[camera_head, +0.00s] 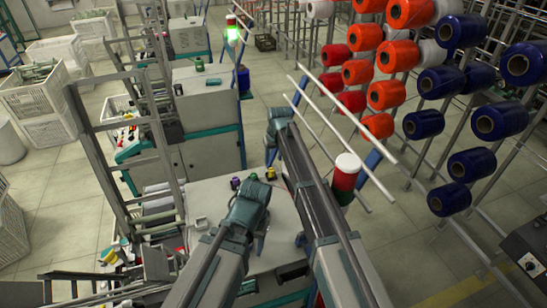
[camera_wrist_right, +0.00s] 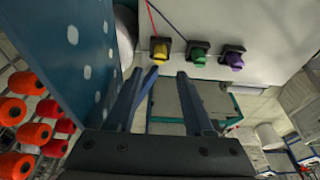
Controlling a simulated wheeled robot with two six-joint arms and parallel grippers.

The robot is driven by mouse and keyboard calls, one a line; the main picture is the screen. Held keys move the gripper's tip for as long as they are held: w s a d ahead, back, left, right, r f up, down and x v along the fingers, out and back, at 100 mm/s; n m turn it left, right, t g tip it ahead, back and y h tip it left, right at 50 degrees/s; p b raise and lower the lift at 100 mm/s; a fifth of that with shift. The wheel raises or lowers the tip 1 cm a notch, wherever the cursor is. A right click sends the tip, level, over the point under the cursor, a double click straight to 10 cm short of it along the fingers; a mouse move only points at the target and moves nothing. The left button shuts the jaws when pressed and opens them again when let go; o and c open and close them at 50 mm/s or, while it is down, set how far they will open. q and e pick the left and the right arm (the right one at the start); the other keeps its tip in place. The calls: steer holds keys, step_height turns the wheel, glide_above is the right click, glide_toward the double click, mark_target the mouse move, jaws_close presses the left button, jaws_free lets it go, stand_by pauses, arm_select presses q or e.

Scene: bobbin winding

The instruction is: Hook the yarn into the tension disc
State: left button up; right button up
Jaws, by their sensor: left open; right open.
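In the right wrist view a thin red strand (camera_wrist_right: 150,18), perhaps the yarn, runs down a pale machine panel towards a yellow knob-like part (camera_wrist_right: 160,49). A dark line slants beside it. A green part (camera_wrist_right: 198,56) and a purple part (camera_wrist_right: 236,60) sit in the same row. I cannot tell which part, if any, is the tension disc. My right gripper (camera_wrist_right: 162,80) is open and empty, its fingertips below the yellow part. In the head view my right gripper (camera_head: 279,120) is above the machine. My left gripper (camera_head: 252,192) is lower, over the pale machine top; its fingertips are unclear.
A rack of orange bobbins (camera_head: 397,57) and blue bobbins (camera_head: 502,118) stands at the right. A red, white and green signal lamp (camera_head: 345,178) rises close beside my right arm. A blue panel (camera_wrist_right: 72,60) flanks my right gripper. White crates (camera_head: 38,92) stand at the left.

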mark_target(272, 170)
arm_select(q)
steer(key=shift+s, duration=0.1)
arm_select(e)
steer(key=shift+f, duration=0.1)
arm_select(q)
step_height(272, 170, down, 9)
steer(key=b, duration=0.8)
steer(key=shift+r+b, duration=0.15)
steer(key=shift+b, duration=0.25)
arm_select(e)
steer(key=x, duration=0.9)
jaws_close()
arm_select(q)
step_height(272, 170, up, 5)
steer(key=p, duration=0.4)
steer(key=shift+p, duration=0.35)
arm_select(e)
steer(key=v, duration=0.2)
steer(key=w+v, duration=0.1)
steer(key=v, duration=0.1)
steer(key=shift+a+r, duration=0.2)
steer(key=shift+r, duration=0.35)
arm_select(q)
steer(key=shift+f, duration=0.2)
arm_select(e)
steer(key=shift+f, duration=0.1)
